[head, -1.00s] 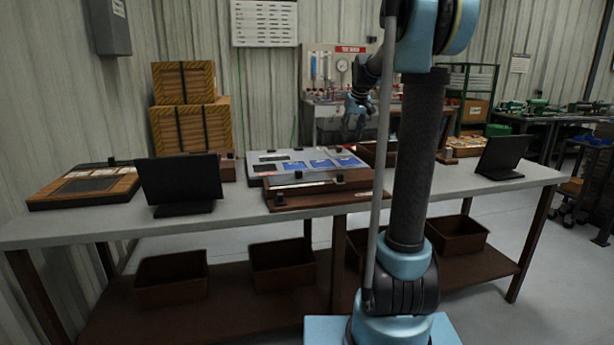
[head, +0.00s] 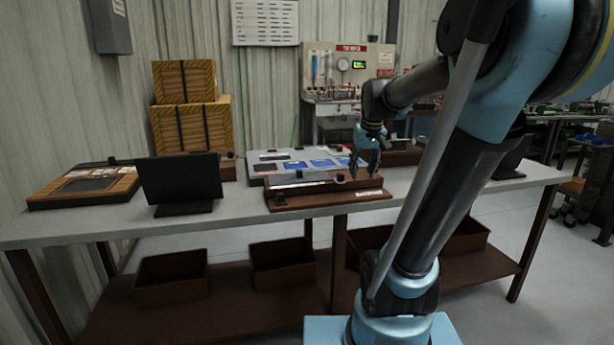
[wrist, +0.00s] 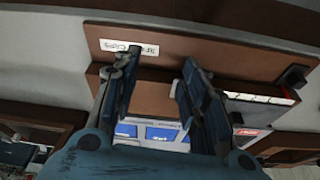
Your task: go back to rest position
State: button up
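My gripper (head: 364,170) hangs from my bent blue-and-black arm above the workbench, at the right end of a brown wooden block on a base (head: 290,198). In the wrist view my gripper (wrist: 156,66) has its two fingers spread apart with nothing held between them. Below the fingers, the wrist view shows a brown board with a white label (wrist: 128,47) and, lower, part of a panel with blue rectangles (wrist: 160,133). That panel also lies on the bench in the head view (head: 285,158), partly behind the wooden block.
The grey workbench (head: 110,222) carries a dark monitor (head: 180,180) and a wooden-framed board (head: 85,187) on the left. Brown bins (head: 170,279) stand on the lower shelf. Striped crates (head: 190,127) are stacked behind. My arm hides much of the bench's right side.

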jog(key=s+d+f+m+g, duration=0.1)
jog(key=s+f, duration=1.5)
jog(key=s, duration=0.5)
jog(key=shift+s+f+h, duration=0.15)
jog(key=shift+f+h, duration=0.15)
jog(key=shift+f, duration=0.05)
jog(key=shift+d, duration=0.1)
jog(key=shift+w+f, duration=0.2)
jog(key=shift+w, duration=0.25)
jog(key=shift+c, duration=0.8)
jog(key=shift+d, duration=0.1)
